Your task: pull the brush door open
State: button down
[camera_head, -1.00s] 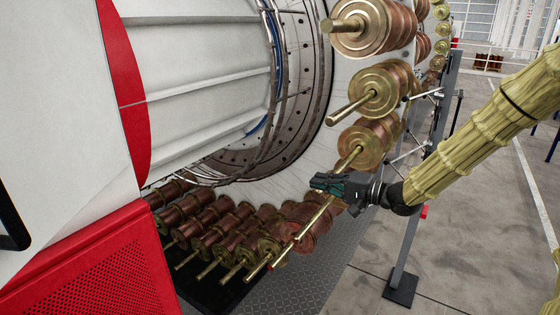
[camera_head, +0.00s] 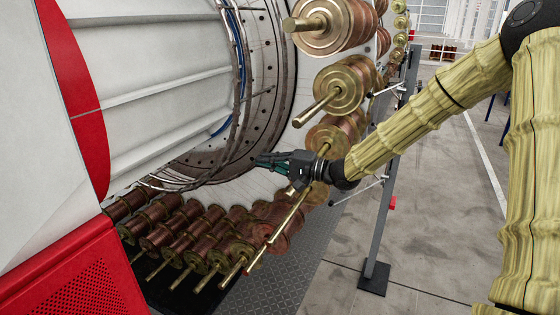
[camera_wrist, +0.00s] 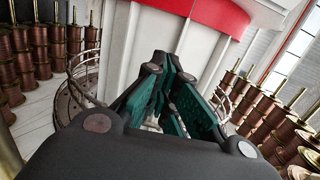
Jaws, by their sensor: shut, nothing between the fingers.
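I cannot tell which part is the brush door; no door edge or handle stands out clearly. My gripper (camera_head: 264,161) is in front of the large white drum opening (camera_head: 140,65), among the brass and copper spools. Its teal fingers point left toward the opening. In the wrist view my gripper (camera_wrist: 164,68) is shut and empty. Beyond its fingers there is a white panel (camera_wrist: 115,40) with a red band (camera_wrist: 215,10) above it. The fingers hide the middle of that view.
Brass spools (camera_head: 336,83) on long rods curve around the opening, close to my wrist. More copper spools (camera_head: 185,235) line the bottom. A red perforated guard (camera_head: 75,280) stands at lower left and a grey post (camera_head: 385,200) to the right. The floor on the right (camera_head: 440,240) is clear.

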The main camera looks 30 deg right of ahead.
jog(key=shift+s+a+p, duration=0.45)
jog(key=shift+s+a, duration=0.1)
jog(key=shift+a, duration=0.25)
jog(key=shift+s+a+p, duration=0.4)
jog(key=shift+s+a, duration=0.1)
jog(key=shift+a, duration=0.3)
